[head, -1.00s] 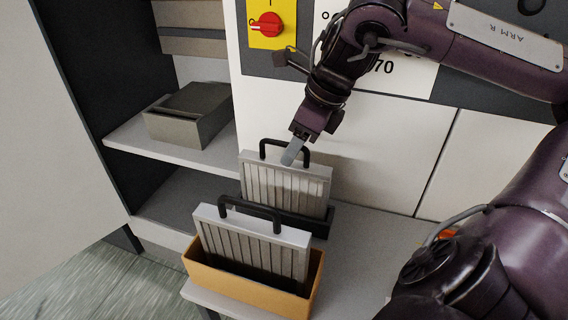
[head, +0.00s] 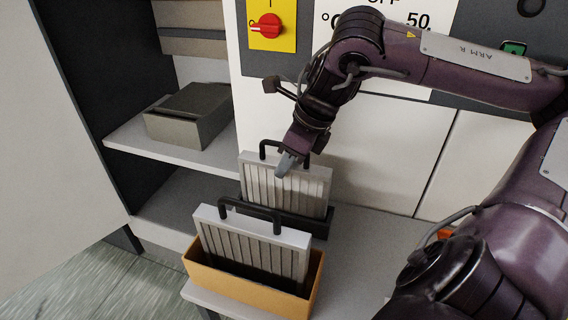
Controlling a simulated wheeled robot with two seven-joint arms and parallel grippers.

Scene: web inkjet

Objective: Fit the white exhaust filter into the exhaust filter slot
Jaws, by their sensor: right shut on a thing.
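Two pale, pleated filters with black loop handles stand upright, and I cannot tell by colour which is the white exhaust filter. The rear filter (head: 262,183) stands in a black holder (head: 318,226). The front filter (head: 222,236) stands in a tan box (head: 225,284). My right gripper (head: 286,166) is at the top of the rear filter, shut on its handle (head: 264,149); the fingers partly hide the handle. I cannot identify the exhaust filter slot. My left gripper is out of view.
The box and holder stand on a grey shelf (head: 365,250) with free room to the right. A grey-brown box (head: 187,115) sits on a cabinet shelf at left. A white machine panel with a red knob (head: 265,26) rises behind.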

